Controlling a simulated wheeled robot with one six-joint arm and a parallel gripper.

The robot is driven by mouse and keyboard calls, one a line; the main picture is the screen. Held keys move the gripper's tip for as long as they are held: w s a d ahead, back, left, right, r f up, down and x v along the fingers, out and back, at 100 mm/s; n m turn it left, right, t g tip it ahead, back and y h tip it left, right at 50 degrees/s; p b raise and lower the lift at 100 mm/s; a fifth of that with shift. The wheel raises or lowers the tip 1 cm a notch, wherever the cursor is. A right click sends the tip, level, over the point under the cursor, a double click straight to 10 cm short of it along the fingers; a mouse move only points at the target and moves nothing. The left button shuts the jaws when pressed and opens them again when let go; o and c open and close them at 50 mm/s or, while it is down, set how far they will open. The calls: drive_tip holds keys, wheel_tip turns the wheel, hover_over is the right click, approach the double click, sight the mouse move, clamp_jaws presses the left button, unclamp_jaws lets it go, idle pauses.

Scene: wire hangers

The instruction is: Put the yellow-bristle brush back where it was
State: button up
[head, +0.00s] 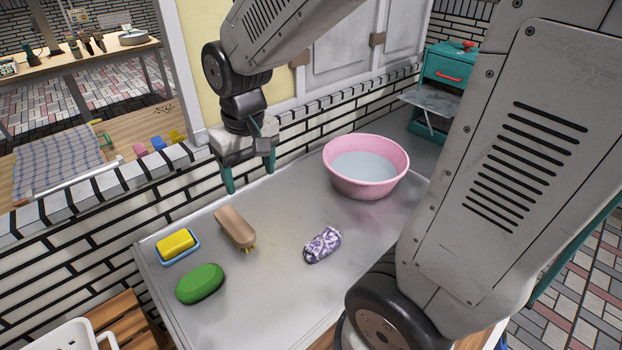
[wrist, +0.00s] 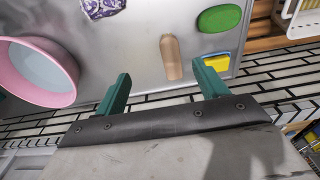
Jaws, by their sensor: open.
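The yellow-bristle brush (head: 235,227) lies on the metal table with its tan wooden back up and a few yellow bristles showing at its near end. It also shows in the wrist view (wrist: 171,57), beyond and between my fingertips. My gripper (head: 250,180) is open and empty, above the far edge of the table, behind and apart from the brush. In the wrist view its two green fingers (wrist: 159,85) are spread wide with nothing between them.
A yellow sponge (head: 176,243) on a blue dish and a green oval object (head: 200,284) lie left of the brush. A purple-patterned cloth roll (head: 322,245) lies to the right. A pink basin of water (head: 366,166) stands at the back right. The table (head: 262,300) is bare in front.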

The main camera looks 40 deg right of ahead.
drive_tip(key=s+r, duration=0.3)
drive_tip(key=s, duration=0.5)
drive_tip(key=s+d+r, duration=0.1)
drive_tip(key=s+r, duration=0.3)
drive_tip(key=s, duration=0.4)
drive_tip(key=shift+s+d+r, duration=0.15)
drive_tip(key=shift+s+d, duration=0.05)
drive_tip(key=shift+s, duration=0.2)
